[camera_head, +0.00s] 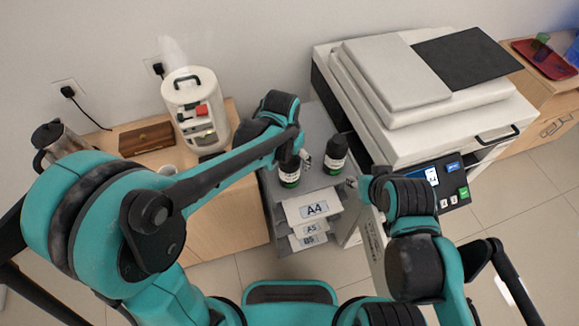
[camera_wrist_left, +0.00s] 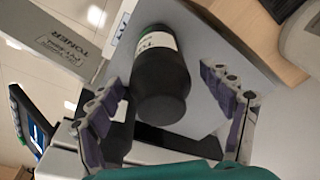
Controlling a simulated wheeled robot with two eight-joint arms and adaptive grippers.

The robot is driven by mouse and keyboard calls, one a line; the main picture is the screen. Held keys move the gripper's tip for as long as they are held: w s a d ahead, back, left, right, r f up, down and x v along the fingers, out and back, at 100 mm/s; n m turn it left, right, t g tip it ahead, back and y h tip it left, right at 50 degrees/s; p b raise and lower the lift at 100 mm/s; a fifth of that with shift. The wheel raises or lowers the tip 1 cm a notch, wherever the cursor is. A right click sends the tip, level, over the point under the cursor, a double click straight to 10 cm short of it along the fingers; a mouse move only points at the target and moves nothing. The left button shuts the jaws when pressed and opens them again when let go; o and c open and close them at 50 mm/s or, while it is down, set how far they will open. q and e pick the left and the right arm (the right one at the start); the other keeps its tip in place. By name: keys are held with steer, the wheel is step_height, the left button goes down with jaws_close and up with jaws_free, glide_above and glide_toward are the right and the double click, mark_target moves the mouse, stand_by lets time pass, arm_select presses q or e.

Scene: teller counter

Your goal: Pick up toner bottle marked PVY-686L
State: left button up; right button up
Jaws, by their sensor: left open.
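Two dark toner bottles with white-and-green labels stand on the grey shelf unit. The left bottle (camera_head: 289,174) is partly covered by my left gripper (camera_head: 296,156). The right bottle (camera_head: 336,155) stands closer to the printer. In the left wrist view a bottle (camera_wrist_left: 160,85) lies between the spread fingers of my left gripper (camera_wrist_left: 162,76), which is open. Another dark bottle (camera_wrist_left: 119,136) shows partly behind the left finger. The bottle labels are too small to read. My right gripper (camera_head: 354,184) is near the printer side of the shelf; its fingers are unclear.
A grey shelf unit with an A4 tray (camera_head: 312,209) holds the bottles. A printer (camera_head: 420,100) with a control panel (camera_head: 447,186) stands to the right. A white canister (camera_head: 194,110) stands at left.

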arm_select(q)
steer(key=f, duration=0.2)
steer(key=f+b, duration=0.1)
steer(key=f, duration=0.1)
steer(key=shift+w+d, duration=0.2)
steer(key=shift+w, duration=0.15)
